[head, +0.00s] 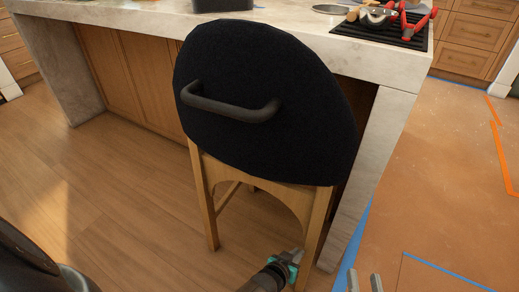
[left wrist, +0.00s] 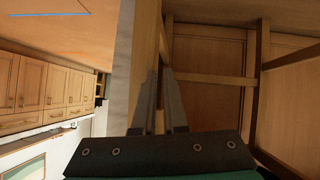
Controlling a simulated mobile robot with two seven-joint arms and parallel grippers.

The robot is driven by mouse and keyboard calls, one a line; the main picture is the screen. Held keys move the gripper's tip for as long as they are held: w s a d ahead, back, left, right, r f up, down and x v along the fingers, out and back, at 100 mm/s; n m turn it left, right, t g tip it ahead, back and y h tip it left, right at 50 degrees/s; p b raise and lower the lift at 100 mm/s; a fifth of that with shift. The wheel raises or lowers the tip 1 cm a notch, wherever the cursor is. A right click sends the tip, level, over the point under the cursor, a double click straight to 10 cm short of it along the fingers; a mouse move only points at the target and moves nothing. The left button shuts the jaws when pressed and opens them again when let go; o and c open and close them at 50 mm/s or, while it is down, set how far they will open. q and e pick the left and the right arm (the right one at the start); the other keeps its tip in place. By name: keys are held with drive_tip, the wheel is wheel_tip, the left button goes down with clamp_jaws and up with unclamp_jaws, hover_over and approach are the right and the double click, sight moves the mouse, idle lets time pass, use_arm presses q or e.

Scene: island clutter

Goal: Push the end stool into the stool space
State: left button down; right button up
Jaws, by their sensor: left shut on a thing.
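The end stool has a black padded backrest (head: 265,105) with a dark bar handle and a light wooden frame (head: 255,185). It stands upright at the island's right end, its backrest rising in front of the countertop (head: 120,12). My left gripper (head: 297,257) is low at its right near leg and shut on that leg; the leg runs between the fingers in the left wrist view (left wrist: 162,95). The stool space under the counter is mostly hidden behind the backrest. My right gripper's fingertips (head: 365,283) show at the bottom edge, apart and empty.
The island's stone end panel (head: 372,170) stands close to the stool's right side. Wooden floor (head: 110,190) is clear to the left. Orange floor covering (head: 450,190) with blue tape lies right. A black mat (head: 385,30) with red-handled tools lies on the counter.

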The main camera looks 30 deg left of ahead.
use_arm(q)
drive_tip(key=shift+w+a+r, duration=0.1)
drive_tip(key=shift+w+r, duration=0.1)
drive_tip(key=shift+w, duration=0.65)
drive_tip(key=shift+w+a+r, duration=0.1)
drive_tip(key=shift+w+r, duration=0.05)
drive_tip(key=shift+w, duration=0.65)
drive_tip(key=shift+s+d+f+p, duration=0.15)
drive_tip(key=shift+s+p, duration=1.05)
drive_tip(key=shift+s, duration=1.5)
